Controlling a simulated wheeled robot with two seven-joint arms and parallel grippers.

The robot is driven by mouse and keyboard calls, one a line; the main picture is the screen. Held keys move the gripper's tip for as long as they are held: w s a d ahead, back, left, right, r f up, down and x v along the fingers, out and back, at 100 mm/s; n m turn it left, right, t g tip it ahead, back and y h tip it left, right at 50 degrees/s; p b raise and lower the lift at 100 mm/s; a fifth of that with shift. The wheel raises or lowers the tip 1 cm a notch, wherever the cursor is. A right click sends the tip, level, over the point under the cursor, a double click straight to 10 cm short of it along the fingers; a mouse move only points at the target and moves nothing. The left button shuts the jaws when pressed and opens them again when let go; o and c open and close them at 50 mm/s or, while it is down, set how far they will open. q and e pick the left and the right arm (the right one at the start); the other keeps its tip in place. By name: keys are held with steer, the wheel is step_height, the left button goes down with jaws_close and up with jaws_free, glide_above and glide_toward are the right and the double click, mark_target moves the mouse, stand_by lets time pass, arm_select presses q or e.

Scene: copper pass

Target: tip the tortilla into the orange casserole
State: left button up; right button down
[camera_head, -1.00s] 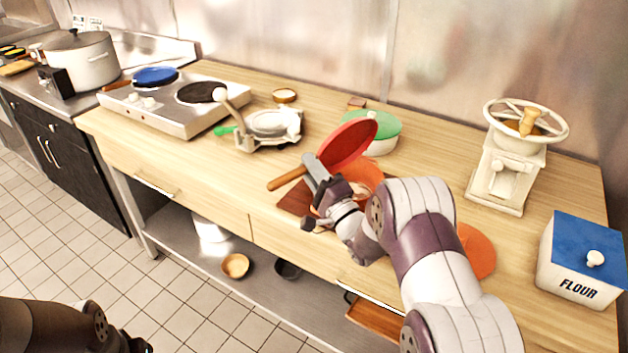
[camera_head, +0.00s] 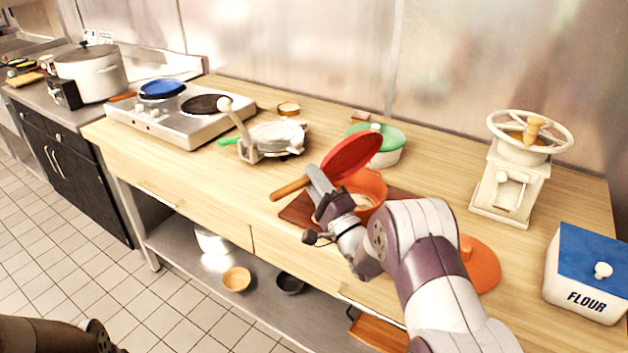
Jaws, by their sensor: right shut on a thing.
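My right gripper (camera_head: 322,193) is shut on the handle of a red pan (camera_head: 352,156). The wooden handle end (camera_head: 290,188) sticks out to the left. The pan is steeply tilted, with its red disc raised above the orange casserole (camera_head: 374,186). The casserole stands open on a brown board (camera_head: 297,212), partly hidden by the gripper and forearm. Something pale shows inside the casserole, but I cannot tell whether it is the tortilla. No tortilla is clearly visible on the pan. Only my left arm shows at the bottom left; its gripper is out of frame.
An orange lid (camera_head: 482,265) lies on the counter right of my arm. A green-lidded pot (camera_head: 385,150) stands close behind the pan. A tortilla press (camera_head: 275,139), a hotplate (camera_head: 180,117), a grinder (camera_head: 510,185) and a flour box (camera_head: 590,275) stand around.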

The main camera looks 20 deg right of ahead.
steer(key=shift+r, duration=0.1)
step_height(320, 180, up, 6)
steer(key=w+p, duration=0.2)
steer(key=p, duration=0.1)
steer(key=shift+a, duration=0.3)
